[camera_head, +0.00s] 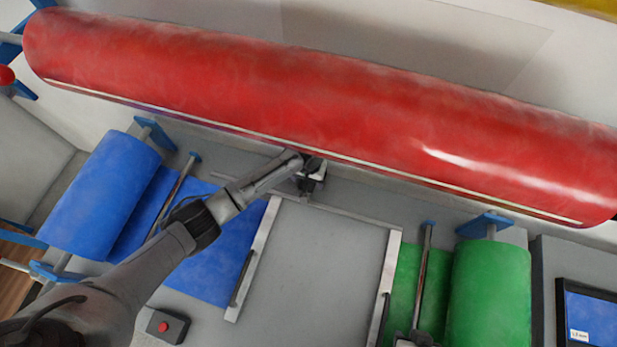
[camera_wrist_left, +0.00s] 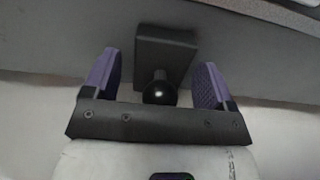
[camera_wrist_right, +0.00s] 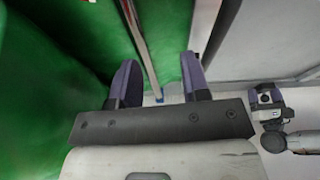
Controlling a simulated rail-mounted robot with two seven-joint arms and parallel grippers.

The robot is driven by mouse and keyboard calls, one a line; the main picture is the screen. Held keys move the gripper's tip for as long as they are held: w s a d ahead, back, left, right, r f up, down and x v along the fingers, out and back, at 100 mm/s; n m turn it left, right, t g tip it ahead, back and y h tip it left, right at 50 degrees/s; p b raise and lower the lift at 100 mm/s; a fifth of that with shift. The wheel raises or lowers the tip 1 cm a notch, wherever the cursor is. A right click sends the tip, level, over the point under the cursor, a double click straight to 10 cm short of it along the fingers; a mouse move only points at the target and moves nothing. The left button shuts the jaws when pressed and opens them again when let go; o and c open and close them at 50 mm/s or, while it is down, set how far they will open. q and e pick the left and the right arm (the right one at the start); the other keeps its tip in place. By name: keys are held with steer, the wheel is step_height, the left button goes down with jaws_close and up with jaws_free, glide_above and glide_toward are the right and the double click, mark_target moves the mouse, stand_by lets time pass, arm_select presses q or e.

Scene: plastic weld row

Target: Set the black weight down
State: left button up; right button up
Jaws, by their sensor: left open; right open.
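The black weight (camera_wrist_left: 165,48) is a dark block with a round knob, seen in the left wrist view against a grey surface. My left gripper (camera_wrist_left: 160,62) is open, with its purple fingers on either side of the knob and a gap on both sides. In the head view my left gripper (camera_head: 312,178) is just below the red roll, and the weight cannot be told apart from the dark parts there. My right gripper (camera_wrist_right: 160,60) is open and empty over the green sheet and metal rod. Only its edge shows at the bottom of the head view (camera_head: 415,340).
A long red roll (camera_head: 300,100) spans the back. A blue roll (camera_head: 100,195) is at left and a green roll (camera_head: 490,295) at right. A grey panel (camera_head: 310,270) lies between pale rails. A red button box (camera_head: 168,325) and a screen (camera_head: 592,315) are at the front.

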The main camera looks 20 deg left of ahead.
arm_select(q)
step_height(320, 180, up, 12)
steer(key=shift+f+p, duration=0.1)
steer(key=shift+p, duration=0.95)
steer(key=s+f, duration=0.2)
steer(key=s, duration=0.3)
steer(key=s+d+f+m+t+h, duration=0.1)
steer(key=s+f, duration=0.1)
steer(key=s, duration=0.2)
steer(key=s+d+f+m+h, duration=0.1)
steer(key=s+f, duration=0.1)
steer(key=s, duration=0.3)
steer(key=shift+s+d, duration=0.2)
steer(key=shift+s, duration=0.1)
steer(key=shift+m+t, duration=0.4)
steer(key=shift+t, duration=0.5)
steer(key=s+a, duration=0.1)
steer(key=s, duration=0.2)
steer(key=s+a, duration=0.1)
steer(key=s, duration=0.2)
steer(key=s+a, duration=0.1)
steer(key=s, duration=0.2)
steer(key=shift+s+a+r, duration=0.2)
steer(key=shift+s+r, duration=0.1)
steer(key=shift+r, duration=0.1)
steer(key=s+a+r+y, duration=0.1)
steer(key=s+a+r, duration=0.2)
steer(key=s+a, duration=0.2)
steer(key=s, duration=0.3)
steer(key=shift+t+y, duration=0.4)
